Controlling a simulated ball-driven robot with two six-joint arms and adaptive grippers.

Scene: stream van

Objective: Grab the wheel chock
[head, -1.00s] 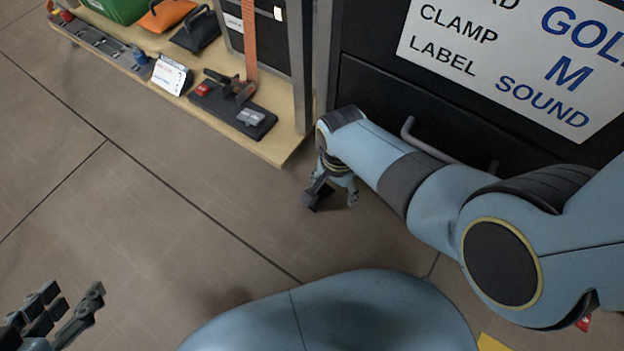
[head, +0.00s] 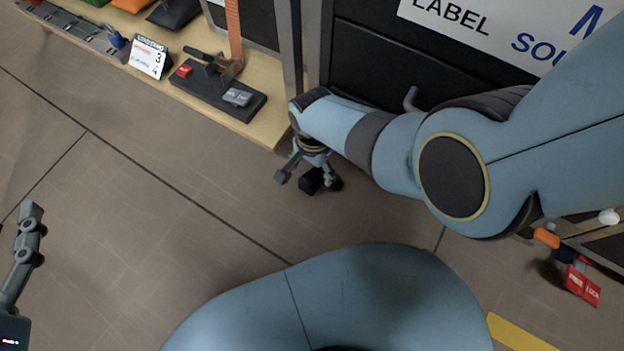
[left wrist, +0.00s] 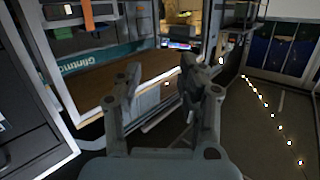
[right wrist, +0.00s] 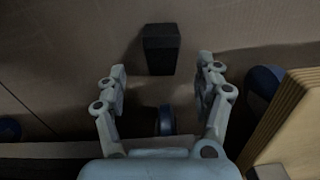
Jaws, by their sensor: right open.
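The wheel chock, a small black block (head: 311,182), sits on the floor close to the corner of the wooden shelf. In the right wrist view the black block (right wrist: 161,48) lies just beyond the fingertips, roughly centred between them. My right gripper (head: 308,173) is open and points down at it, with the fingers on either side in the head view. My left gripper (left wrist: 160,82) is open and empty in the left wrist view. Only part of it shows at the left edge of the head view.
A low wooden shelf (head: 265,128) with a black tool tray (head: 220,92) and a small card (head: 148,57) stands beside the right gripper. A dark cabinet (head: 372,75) is behind the arm. A red tag (head: 582,286) is at right. The floor at left is clear.

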